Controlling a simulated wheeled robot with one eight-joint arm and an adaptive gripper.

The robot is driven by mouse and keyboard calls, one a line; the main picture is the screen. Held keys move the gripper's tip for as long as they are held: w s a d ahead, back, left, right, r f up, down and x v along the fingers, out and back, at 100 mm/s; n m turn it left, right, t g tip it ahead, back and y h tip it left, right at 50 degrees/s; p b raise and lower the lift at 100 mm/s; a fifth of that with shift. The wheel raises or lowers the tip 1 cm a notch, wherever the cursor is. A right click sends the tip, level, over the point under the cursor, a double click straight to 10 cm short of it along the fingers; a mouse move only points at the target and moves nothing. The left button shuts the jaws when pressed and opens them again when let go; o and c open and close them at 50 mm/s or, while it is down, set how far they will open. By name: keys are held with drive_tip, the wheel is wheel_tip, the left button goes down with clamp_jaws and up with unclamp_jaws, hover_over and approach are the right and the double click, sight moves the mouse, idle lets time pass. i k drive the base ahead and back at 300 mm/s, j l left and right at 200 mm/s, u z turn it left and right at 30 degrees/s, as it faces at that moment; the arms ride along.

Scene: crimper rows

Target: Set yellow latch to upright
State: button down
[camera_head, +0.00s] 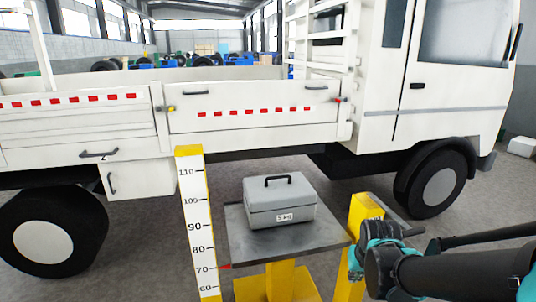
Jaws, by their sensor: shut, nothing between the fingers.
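The yellow latch (171,108) is a small piece at the upper left corner of the white truck's side panel (240,121). It looks roughly horizontal, but it is too small to be sure of its tilt. A similar latch with a red end (341,99) is at the panel's upper right corner. My arm, dark with teal joints, comes in at the lower right, well apart from the yellow latch. I cannot make out my gripper's fingers in this view.
A grey case (280,201) with a black handle stands on a metal-topped stand (242,247) before the truck. A yellow post with a height scale (195,220) rises left of it, below the yellow latch. A shorter yellow post (362,212) stands beside my arm.

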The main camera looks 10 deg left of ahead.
sight(165, 109)
drive_tip(key=j+z, duration=0.3)
drive_tip(key=j, duration=0.3)
drive_tip(key=j+z, duration=0.25)
drive_tip(key=j, duration=0.35)
drive_tip(key=k+j+z, duration=0.15)
drive_tip(key=j+z, duration=0.15)
drive_tip(key=j, duration=0.25)
drive_tip(key=k+j, duration=0.1)
drive_tip(key=j, duration=0.4)
drive_tip(key=k+j, duration=0.1)
drive_tip(key=j, duration=0.35)
drive_tip(key=k+j+z, duration=0.1)
drive_tip(key=j, duration=0.4)
drive_tip(key=k+j, duration=0.15)
drive_tip(key=j, duration=0.35)
drive_tip(key=k+j, duration=0.1)
drive_tip(key=j, duration=0.35)
drive_tip(key=k+j+z, duration=0.1)
drive_tip(key=j, duration=0.35)
drive_tip(key=k+j, duration=0.15)
drive_tip(key=j, duration=0.35)
drive_tip(key=k+j, duration=0.15)
drive_tip(key=j, duration=0.3)
drive_tip(key=z, duration=0.05)
